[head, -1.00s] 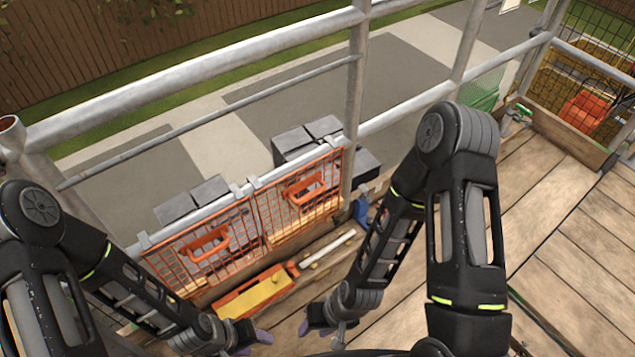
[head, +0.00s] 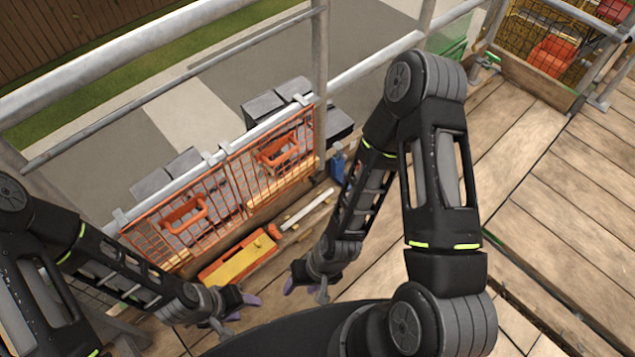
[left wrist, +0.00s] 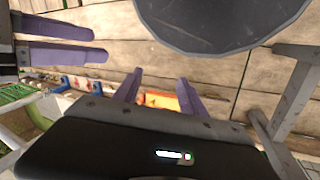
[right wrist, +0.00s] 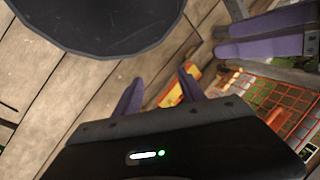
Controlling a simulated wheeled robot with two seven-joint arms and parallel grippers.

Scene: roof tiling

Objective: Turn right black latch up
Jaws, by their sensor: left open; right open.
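I cannot make out a black latch in any view. My left gripper (head: 236,308) is open and empty, low over the deck in front of the orange mesh panels (head: 228,188). Its purple fingers stand apart in the left wrist view (left wrist: 160,94). My right gripper (head: 302,285) is open and empty, to the right of the left one. Its fingers are spread in the right wrist view (right wrist: 160,90). Both grippers are apart from the panels and touch nothing that I can see. The left gripper's fingers also show in the right wrist view (right wrist: 265,36).
Grey metal rails (head: 375,66) edge the deck. Grey blocks (head: 274,106) stand beyond the panels. The wooden deck at right (head: 565,195) is clear.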

